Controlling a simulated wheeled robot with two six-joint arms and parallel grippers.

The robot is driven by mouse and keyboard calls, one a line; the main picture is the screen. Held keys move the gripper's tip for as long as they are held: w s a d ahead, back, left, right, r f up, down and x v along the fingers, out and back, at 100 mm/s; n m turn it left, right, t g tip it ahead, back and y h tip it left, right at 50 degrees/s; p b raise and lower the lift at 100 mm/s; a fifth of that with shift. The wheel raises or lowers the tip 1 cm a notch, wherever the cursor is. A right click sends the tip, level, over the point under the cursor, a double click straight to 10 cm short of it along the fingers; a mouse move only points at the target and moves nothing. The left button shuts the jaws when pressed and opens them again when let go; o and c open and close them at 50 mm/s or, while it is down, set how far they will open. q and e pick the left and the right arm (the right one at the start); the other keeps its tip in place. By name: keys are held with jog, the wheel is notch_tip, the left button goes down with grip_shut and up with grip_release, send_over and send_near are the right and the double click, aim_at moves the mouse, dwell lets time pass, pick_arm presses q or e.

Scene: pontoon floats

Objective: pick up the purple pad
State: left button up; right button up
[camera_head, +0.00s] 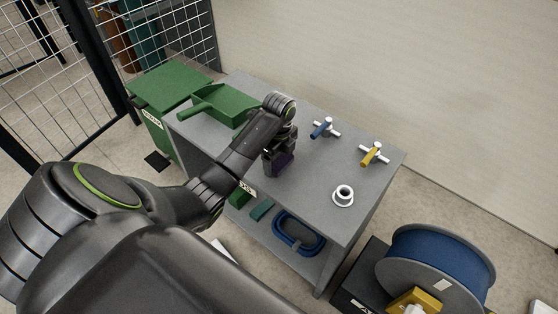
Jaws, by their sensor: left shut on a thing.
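The purple pad (283,165) is a small dark purple block at the front edge of the grey table, in the middle of the head view. My left gripper (278,152) points down over it and is shut on it. The gripper's dark body hides the pad's upper part. I cannot tell whether the pad touches the table top or is lifted. My right gripper is not in view.
On the grey table (325,168) are a green dustpan (228,103), a blue-handled valve (324,128), a yellow-handled valve (374,153) and a white ring-shaped part (343,195). A blue coil (299,232) lies on the lower shelf. A blue cable reel (437,266) stands at the right.

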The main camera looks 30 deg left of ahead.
aim_at(279, 159)
pick_arm(q)
jog(key=shift+r, duration=0.55)
notch_tip(279, 159, up, 7)
jog(key=shift+r+p, duration=0.15)
jog(key=shift+p, duration=1)
jog(key=shift+r+p, duration=0.3)
jog(key=shift+p, duration=0.2)
jog(key=shift+r+p, duration=0.5)
jog(key=shift+r, duration=0.05)
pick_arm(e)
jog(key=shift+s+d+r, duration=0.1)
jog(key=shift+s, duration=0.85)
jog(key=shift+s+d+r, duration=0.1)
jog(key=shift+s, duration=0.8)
